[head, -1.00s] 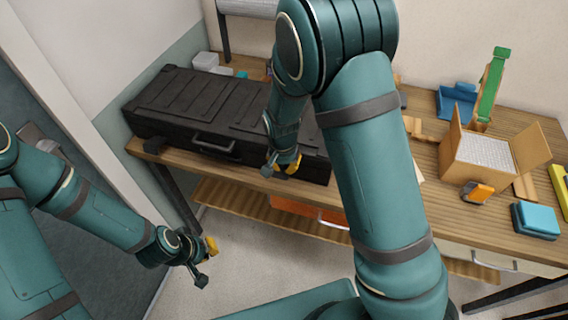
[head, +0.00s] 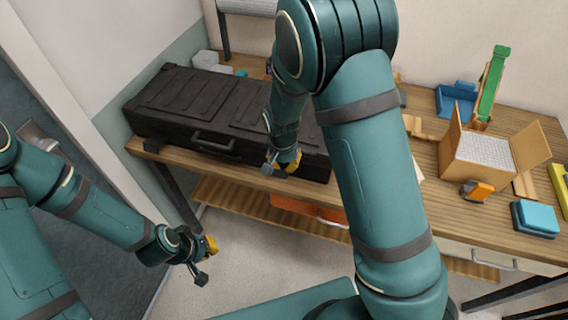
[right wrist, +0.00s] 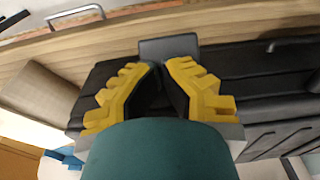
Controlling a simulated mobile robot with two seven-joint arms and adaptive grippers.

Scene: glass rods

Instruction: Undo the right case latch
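The black case (head: 190,105) lies closed on the workbench, its carry handle (head: 213,141) facing front. My right gripper (head: 281,169) is at the right part of the case's front edge. In the right wrist view its yellow fingers (right wrist: 160,68) are close together and look shut, with nothing seen held. A dark grey latch plate (right wrist: 168,47) shows just beyond the fingertips, against the wooden bench edge; I cannot tell whether they touch it. In the head view my right gripper hides this latch. My left gripper (head: 205,262) is open and empty, low in front of the bench.
A small dark block, perhaps the left latch (head: 151,146), is at the case's front left. On the bench (head: 370,207) to the right are an open cardboard box (head: 468,178), a blue box (head: 536,218) and a green piece (head: 492,85). A wall is left of the case.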

